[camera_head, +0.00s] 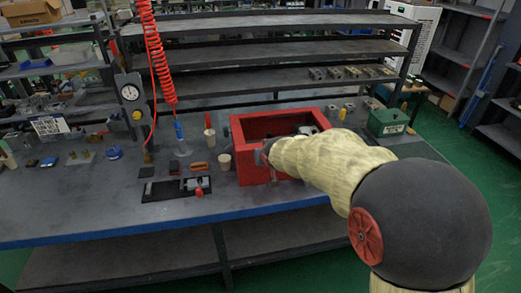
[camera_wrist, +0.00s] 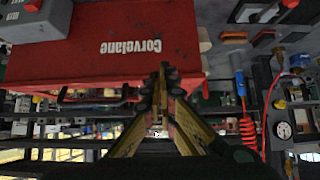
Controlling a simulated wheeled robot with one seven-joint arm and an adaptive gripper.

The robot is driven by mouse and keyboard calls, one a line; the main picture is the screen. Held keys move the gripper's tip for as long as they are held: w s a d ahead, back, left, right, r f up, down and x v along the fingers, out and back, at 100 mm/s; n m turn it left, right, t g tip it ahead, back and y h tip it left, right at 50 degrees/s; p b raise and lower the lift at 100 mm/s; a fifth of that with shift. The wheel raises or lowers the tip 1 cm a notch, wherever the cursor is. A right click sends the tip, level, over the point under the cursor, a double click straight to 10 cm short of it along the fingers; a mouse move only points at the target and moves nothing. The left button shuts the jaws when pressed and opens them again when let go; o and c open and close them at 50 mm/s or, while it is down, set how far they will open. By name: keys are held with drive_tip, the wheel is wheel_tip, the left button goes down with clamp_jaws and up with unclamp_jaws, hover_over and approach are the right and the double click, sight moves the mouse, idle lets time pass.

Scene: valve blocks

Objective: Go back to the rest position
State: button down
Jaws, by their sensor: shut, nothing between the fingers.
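My gripper (camera_wrist: 163,72) is shut with nothing between its fingers; in the wrist view the two fingers meet in a point. The red box (camera_wrist: 110,45) with upside-down "Corvelane" lettering lies just beyond the fingertips in that view. In the head view the red open-topped box (camera_head: 250,172) stands on the workbench, and my arm reaches in from the right across its front. The arm's end is at the box's front side there, with the fingers mostly hidden. I cannot tell whether the fingers touch the box.
A green box (camera_head: 388,122) stands to the right of the red box. A pressure gauge (camera_head: 130,92) and a red coiled hose (camera_head: 158,60) are at the back left. A black valve plate (camera_head: 175,189) and small parts lie left of the box. Shelves (camera_head: 270,54) rise behind.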

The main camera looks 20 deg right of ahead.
drive_tip(key=shift+s+a+f, duration=0.15)
drive_tip(key=shift+s+f, duration=0.1)
drive_tip(key=shift+s, duration=0.4)
drive_tip(key=shift+s+a+f, duration=0.15)
drive_tip(key=shift+s+f, duration=0.1)
drive_tip(key=shift+s, duration=0.4)
drive_tip(key=s+f+g, duration=0.4)
drive_tip(key=s+f, duration=0.1)
drive_tip(key=s, duration=0.6)
drive_tip(key=s+a+r, duration=0.3)
drive_tip(key=s+r, duration=0.1)
drive_tip(key=s, duration=0.3)
drive_tip(key=s+a+r+n+y, duration=0.1)
drive_tip(key=s+a+r, duration=0.3)
drive_tip(key=s, duration=0.4)
drive_tip(key=s+a+r+n, duration=0.1)
drive_tip(key=s+a+r, duration=0.2)
drive_tip(key=s, duration=0.4)
drive_tip(key=shift+s+a+r+y, duration=0.3)
drive_tip(key=shift+r+y, duration=0.1)
drive_tip(key=shift+r, duration=0.5)
